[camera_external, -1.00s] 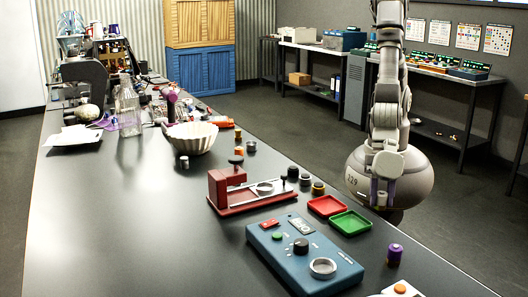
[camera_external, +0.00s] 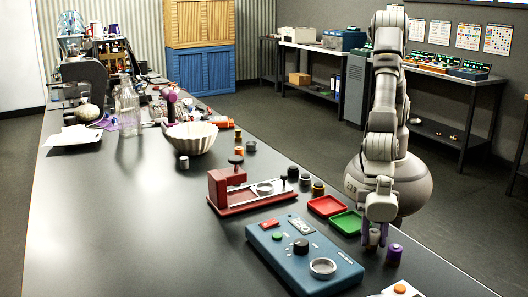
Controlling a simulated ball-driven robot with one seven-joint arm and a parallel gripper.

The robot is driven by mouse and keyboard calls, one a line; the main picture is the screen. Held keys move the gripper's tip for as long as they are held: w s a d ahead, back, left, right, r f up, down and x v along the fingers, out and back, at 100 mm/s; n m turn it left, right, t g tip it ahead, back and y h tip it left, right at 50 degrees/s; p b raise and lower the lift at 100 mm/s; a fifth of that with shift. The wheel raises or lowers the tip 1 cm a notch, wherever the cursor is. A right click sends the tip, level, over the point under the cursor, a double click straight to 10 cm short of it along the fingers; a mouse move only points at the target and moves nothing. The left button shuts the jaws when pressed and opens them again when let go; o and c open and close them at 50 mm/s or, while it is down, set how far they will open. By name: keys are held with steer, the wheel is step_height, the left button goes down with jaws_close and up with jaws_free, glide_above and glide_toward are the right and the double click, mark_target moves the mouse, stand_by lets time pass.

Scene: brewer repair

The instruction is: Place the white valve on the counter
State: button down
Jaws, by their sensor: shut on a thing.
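My gripper (camera_external: 374,232) points down at the counter's right edge, beside the green tray and just left of a purple cylinder.
A green tray (camera_external: 347,222) and a red tray (camera_external: 327,205) lie left of my gripper. The purple cylinder (camera_external: 394,254) stands close on the right. A blue device (camera_external: 300,262) and a red fixture (camera_external: 222,188) stand farther left. The counter's left front is clear.

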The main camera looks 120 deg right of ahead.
steer(key=shift+f, duration=0.1)
steer(key=c, duration=0.8)
jaws_free()
steer(key=shift+o, duration=0.2)
steer(key=p+v, duration=0.3)
steer(key=v, duration=0.9)
